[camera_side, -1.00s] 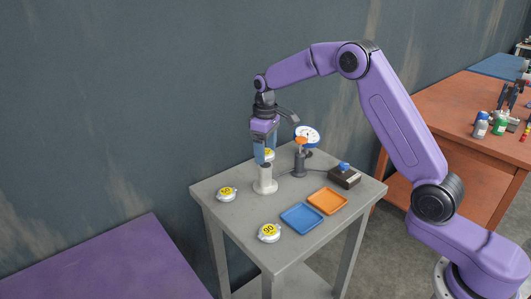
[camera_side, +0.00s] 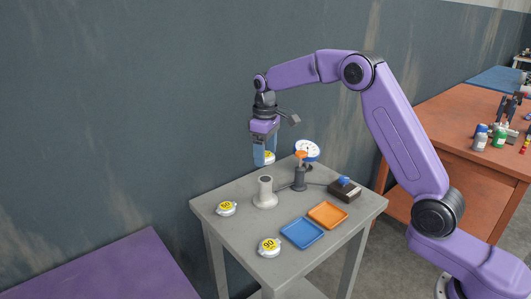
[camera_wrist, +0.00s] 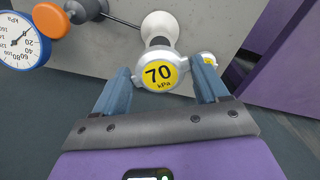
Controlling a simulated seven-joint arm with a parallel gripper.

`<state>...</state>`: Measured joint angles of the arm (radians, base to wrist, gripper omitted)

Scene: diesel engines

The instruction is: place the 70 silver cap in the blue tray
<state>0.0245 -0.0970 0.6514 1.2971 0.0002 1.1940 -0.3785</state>
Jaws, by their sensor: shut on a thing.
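The silver cap with a yellow "70 kPa" label (camera_wrist: 161,73) is between the two blue fingers of my gripper (camera_wrist: 160,88) in the wrist view. In the side view my gripper (camera_side: 264,155) is shut on this cap (camera_side: 269,157), which is partly hidden by a finger. It holds the cap in the air above the grey-white post (camera_side: 265,192), apart from it. The blue tray (camera_side: 302,232) lies empty on the grey table, in front and to the right of the post.
An orange tray (camera_side: 327,215) lies beside the blue one. Two other caps, one marked 90 (camera_side: 269,247) and one at left (camera_side: 227,208), rest on the table. A gauge (camera_side: 307,150), an orange-topped stand (camera_side: 299,178) and a dark box with a blue knob (camera_side: 344,190) stand behind.

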